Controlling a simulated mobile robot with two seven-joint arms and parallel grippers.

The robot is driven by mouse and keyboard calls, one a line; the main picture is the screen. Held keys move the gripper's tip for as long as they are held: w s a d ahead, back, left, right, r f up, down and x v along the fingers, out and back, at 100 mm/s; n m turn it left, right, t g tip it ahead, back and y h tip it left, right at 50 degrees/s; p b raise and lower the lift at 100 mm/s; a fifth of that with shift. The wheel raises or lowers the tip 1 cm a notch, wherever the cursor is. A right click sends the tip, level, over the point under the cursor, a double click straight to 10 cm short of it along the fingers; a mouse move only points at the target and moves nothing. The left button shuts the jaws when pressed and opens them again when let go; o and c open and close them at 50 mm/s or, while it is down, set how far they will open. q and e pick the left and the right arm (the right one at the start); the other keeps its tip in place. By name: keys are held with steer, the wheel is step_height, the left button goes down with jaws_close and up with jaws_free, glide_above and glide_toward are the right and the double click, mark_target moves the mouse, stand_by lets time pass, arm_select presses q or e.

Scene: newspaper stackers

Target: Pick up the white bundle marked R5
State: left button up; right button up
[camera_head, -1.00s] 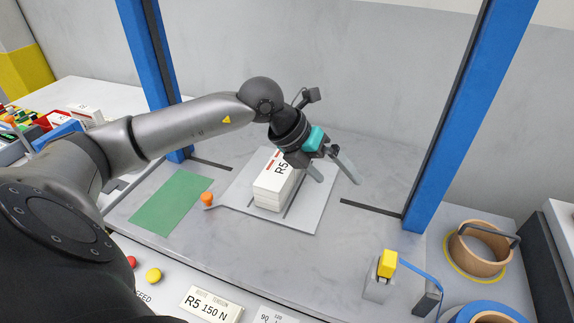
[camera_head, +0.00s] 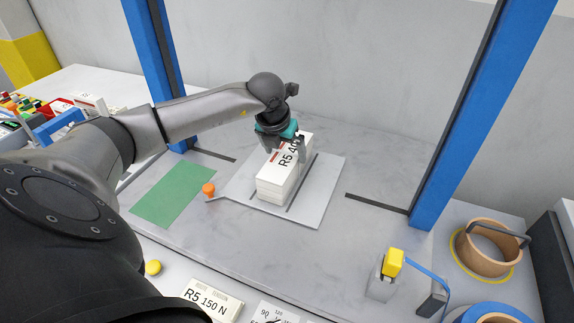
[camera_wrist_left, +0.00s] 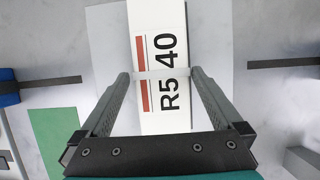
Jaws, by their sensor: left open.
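The white bundle marked R5 (camera_head: 275,181) lies on a light grey plate (camera_head: 322,193) on the grey work surface. In the left wrist view the bundle (camera_wrist_left: 159,20) shows its red stripe, the print "R5 40" and a pale band across it. My right gripper is not in view.
Blue posts (camera_head: 485,110) stand left and right of the plate. A green mat (camera_head: 172,195) and an orange knob (camera_head: 208,189) lie left of it.

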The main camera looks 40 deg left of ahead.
arm_select(q)
steer(key=shift+b+x, duration=0.4)
steer(key=shift+x, duration=2.25)
steer(key=shift+w, duration=0.2)
jaws_close()
steer(key=shift+r, duration=0.2)
